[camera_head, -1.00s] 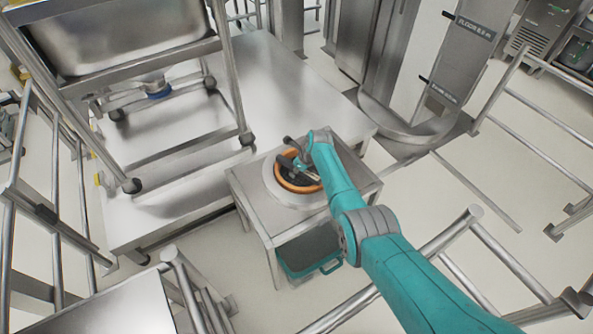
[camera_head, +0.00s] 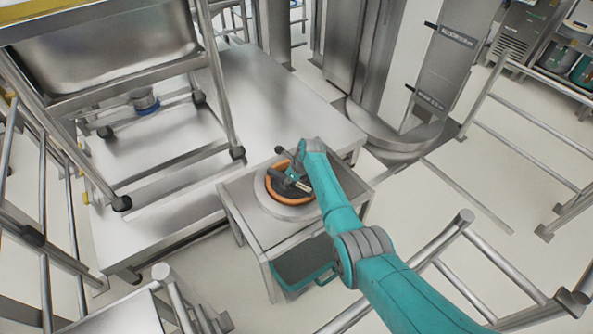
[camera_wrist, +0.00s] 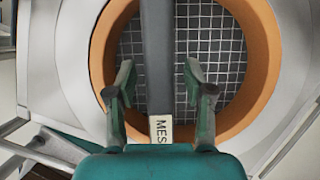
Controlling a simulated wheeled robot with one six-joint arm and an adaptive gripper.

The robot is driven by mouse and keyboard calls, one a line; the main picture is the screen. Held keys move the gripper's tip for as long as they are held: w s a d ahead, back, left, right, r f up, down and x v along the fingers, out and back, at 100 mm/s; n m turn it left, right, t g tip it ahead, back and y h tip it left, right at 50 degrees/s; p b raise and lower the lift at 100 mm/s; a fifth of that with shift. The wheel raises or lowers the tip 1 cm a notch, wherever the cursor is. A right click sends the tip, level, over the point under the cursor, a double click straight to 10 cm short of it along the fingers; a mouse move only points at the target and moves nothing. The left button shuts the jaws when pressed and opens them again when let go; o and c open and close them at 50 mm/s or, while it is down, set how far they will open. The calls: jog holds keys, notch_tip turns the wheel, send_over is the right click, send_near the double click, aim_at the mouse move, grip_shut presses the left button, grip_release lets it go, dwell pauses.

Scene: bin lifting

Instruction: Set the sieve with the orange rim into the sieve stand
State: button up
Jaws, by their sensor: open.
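The sieve with the orange rim (camera_head: 291,201) sits on a round grey ring on top of a small metal table, which appears to be the sieve stand (camera_head: 262,217). In the wrist view the orange rim (camera_wrist: 262,50) surrounds a dark wire mesh, and the stand's pale ring (camera_wrist: 72,60) lies around it. A dark bar (camera_wrist: 158,60) with a "MES" label crosses over the mesh. My gripper (camera_head: 296,184) is over the sieve. In the wrist view my gripper (camera_wrist: 160,85) is open, one finger on each side of the bar, with gaps between.
A teal bin (camera_head: 305,262) is under the small table. A metal platform (camera_head: 265,95) with a wheeled frame carrying a large steel tub (camera_head: 110,55) stands behind and left. Metal railings (camera_head: 440,250) stand at the right and front. Floor (camera_head: 420,195) is clear right of the table.

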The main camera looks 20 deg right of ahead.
jog(key=v, duration=1)
jog(key=shift+s, duration=0.1)
